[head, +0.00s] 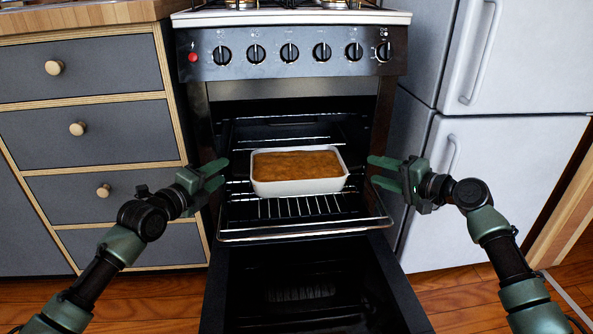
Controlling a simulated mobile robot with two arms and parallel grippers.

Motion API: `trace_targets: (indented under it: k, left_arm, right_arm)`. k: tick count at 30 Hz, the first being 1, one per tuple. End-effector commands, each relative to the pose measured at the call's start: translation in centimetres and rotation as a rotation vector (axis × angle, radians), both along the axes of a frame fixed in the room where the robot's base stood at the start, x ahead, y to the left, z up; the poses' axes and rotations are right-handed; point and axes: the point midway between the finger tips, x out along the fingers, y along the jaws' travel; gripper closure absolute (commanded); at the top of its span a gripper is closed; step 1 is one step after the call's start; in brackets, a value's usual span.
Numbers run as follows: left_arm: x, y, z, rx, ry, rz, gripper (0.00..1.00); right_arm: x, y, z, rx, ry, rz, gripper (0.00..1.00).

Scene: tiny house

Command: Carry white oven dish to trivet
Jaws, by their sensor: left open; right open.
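The white oven dish (300,187) is rectangular and filled with orange-brown food. It sits level on the wire rack (300,229) inside the open oven. My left gripper (221,174) is open and empty, to the left of the dish and apart from it. My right gripper (375,171) is open and empty, to the right of the dish and apart from it. The fingers of both point inward toward the dish's ends. No trivet is in view.
The oven door (310,290) hangs open low in front. A drawer cabinet (95,140) with a wooden top stands close on the left, and a white fridge (490,180) on the right. Knobs (289,52) line the oven's front panel. Wooden floor shows at both sides.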

Motion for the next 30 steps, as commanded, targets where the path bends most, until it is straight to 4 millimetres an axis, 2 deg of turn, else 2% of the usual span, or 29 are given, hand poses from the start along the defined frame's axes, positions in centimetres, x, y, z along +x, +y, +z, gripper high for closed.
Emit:
trace_targets:
  k: [16, 21, 30]
  left_arm:
    - [6.1, -2.7, -0.8, -0.004, -0.001, 0.0, 0.58]
    - [6.9, -3.1, -0.9, -0.001, 0.0, 0.0, 0.58]
    - [7.0, -3.1, -1.0, -0.001, 0.0, 0.0, 0.58]
  right_arm:
    - [4.9, 4.3, -1.3, 0.001, 0.0, -0.001, 0.55]
    - [5.6, 4.9, -1.5, -0.001, -0.001, -0.001, 0.55]
    - [5.7, 5.0, -1.6, -0.001, 0.0, 0.0, 0.55]
